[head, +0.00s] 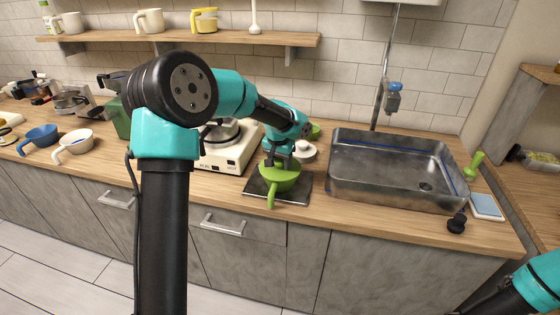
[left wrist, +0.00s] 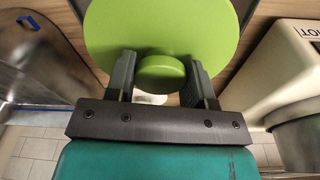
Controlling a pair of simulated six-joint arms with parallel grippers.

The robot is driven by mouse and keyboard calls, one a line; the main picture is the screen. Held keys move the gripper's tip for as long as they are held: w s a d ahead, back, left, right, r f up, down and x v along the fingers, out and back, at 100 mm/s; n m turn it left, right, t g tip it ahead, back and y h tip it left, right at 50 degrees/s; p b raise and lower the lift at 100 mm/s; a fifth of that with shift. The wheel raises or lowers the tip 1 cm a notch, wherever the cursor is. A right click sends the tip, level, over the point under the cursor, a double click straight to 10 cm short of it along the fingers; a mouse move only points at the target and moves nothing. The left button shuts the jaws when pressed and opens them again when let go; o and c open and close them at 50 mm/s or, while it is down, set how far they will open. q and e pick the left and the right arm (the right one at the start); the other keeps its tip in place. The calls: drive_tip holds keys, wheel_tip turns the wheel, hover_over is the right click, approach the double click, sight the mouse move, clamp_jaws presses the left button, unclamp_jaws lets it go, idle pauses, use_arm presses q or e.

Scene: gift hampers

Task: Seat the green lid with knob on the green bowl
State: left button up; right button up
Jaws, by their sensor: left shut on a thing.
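The green bowl (head: 281,184) with a handle toward me sits on a dark square board on the counter in the head view. My left gripper (head: 281,158) is directly above it, pointing down. In the left wrist view, the round green lid (left wrist: 160,25) fills the top middle. My left gripper (left wrist: 160,85) is shut on its knob (left wrist: 162,72). The lid hides the bowl in that view. In the head view the lid and bowl blend together, so I cannot tell whether they touch. My right gripper is out of view; only part of that arm shows at the lower right.
A cream stove (head: 228,153) stands just left of the dark board (head: 298,191), and a metal sink (head: 390,190) lies to the right. A white lidded item (head: 304,151) is close behind the bowl.

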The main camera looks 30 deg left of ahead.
use_arm(q)
drive_tip(key=shift+f, duration=0.15)
idle(0.6)
drive_tip(key=o, duration=1)
drive_tip(key=shift+o, duration=0.3)
drive_tip(key=o, duration=0.3)
drive_tip(key=shift+o, duration=0.2)
drive_tip(key=shift+s+r, duration=0.2)
drive_tip(key=shift+r, duration=1.3)
drive_tip(key=shift+s+r, duration=0.15)
drive_tip(key=shift+r, duration=1.3)
drive_tip(key=shift+s+r, duration=0.2)
drive_tip(key=shift+r, duration=1.3)
